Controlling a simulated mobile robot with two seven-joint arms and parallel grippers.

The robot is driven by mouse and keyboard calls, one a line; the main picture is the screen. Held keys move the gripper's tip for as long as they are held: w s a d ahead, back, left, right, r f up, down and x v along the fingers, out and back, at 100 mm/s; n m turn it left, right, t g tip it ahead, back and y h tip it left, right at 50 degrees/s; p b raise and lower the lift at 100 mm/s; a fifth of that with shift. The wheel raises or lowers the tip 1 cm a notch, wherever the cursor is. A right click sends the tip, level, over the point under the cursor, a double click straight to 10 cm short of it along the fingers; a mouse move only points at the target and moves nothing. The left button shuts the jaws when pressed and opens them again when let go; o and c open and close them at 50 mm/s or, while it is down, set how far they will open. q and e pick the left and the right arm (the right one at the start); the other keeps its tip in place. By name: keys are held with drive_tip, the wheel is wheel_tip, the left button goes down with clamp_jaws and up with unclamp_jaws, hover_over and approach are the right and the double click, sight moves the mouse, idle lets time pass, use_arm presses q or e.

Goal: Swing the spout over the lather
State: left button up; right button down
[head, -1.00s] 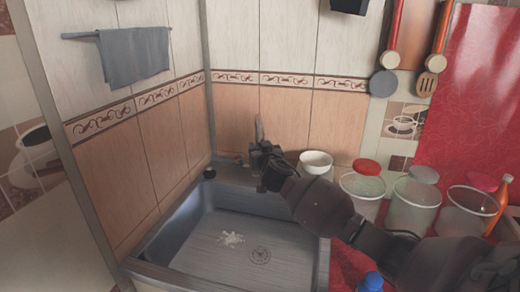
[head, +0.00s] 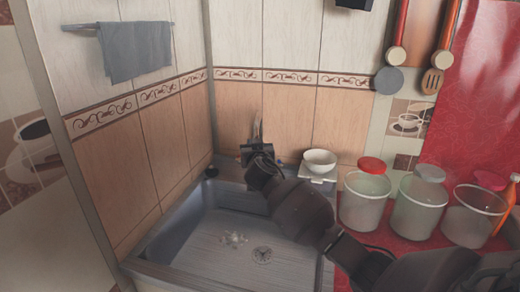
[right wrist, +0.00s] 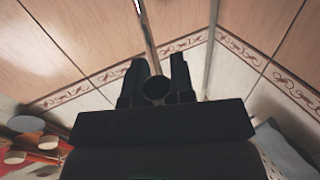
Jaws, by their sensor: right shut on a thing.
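The sink (head: 190,255) has a patch of white lather (head: 234,238) on its floor, left of the drain (head: 261,254). My right gripper (head: 257,150) is at the sink's back edge, shut on the upright metal spout (head: 257,130), whose top shows just above the jaws. In the right wrist view the two fingers (right wrist: 157,85) stand on either side of a dark round end, with a thin metal rod (right wrist: 146,30) beyond it. My gripper and arm hide the lower part of the spout. The spout is behind and to the right of the lather. My left gripper is not in view.
A white bowl (head: 320,161) stands close to the right of my right gripper. Several lidded jars, one with a red lid (head: 372,165), stand on the red counter. Tiled walls close off the back and left. A grey towel (head: 136,52) hangs on the left wall.

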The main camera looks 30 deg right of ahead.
drive_tip(key=w+a+m+g+h+b, duration=0.2)
drive_tip(key=w+a+h+b, duration=0.1)
drive_tip(key=w+a+b, duration=0.1)
drive_tip(key=shift+w+a+m+h+b, duration=0.3)
drive_tip(key=shift+w+a+m+b, duration=0.1)
drive_tip(key=shift+w, duration=0.35)
drive_tip(key=c, duration=1)
unclamp_jaws()
drive_tip(key=shift+o, duration=0.2)
drive_tip(key=shift+d+g, duration=0.1)
drive_tip(key=shift+g, duration=0.2)
